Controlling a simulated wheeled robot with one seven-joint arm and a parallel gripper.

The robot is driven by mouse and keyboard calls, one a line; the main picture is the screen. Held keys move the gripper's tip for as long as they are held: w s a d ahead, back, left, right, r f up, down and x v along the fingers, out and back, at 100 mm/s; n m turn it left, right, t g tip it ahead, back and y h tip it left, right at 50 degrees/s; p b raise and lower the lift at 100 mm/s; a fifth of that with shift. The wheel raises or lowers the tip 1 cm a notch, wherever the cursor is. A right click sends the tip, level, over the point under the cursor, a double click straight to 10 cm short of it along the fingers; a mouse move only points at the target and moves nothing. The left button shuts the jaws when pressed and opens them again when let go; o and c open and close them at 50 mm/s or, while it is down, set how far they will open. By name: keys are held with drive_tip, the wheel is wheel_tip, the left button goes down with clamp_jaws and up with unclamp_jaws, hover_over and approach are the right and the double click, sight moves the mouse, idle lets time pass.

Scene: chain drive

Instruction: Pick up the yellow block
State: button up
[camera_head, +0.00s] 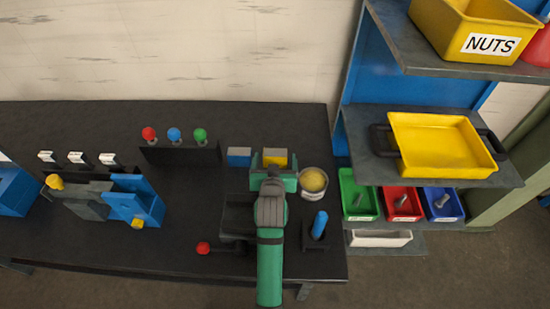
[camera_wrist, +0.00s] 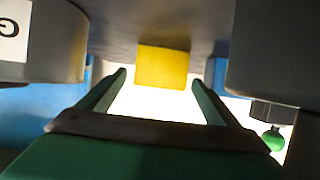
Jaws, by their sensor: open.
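The yellow block (camera_head: 275,155) is at the back of the dark workbench, just beyond my gripper (camera_head: 274,165) in the head view. In the wrist view the yellow block (camera_wrist: 162,66) shows ahead, framed by the two green fingertips of my gripper (camera_wrist: 159,78). The fingers are apart, with a gap on either side of the block. I cannot tell how far the block lies between them in depth. My gripper hides the near side of the block in the head view.
A rack with red, blue and green knobs (camera_head: 174,135) is farther left. Shelves with bins (camera_head: 440,140) stand right.

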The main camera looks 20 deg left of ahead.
drive_tip(key=shift+w, duration=0.15)
drive_tip(key=c, duration=1.9)
drive_tip(key=shift+a+r, duration=0.1)
clamp_jaws()
drive_tip(key=shift+r, duration=0.1)
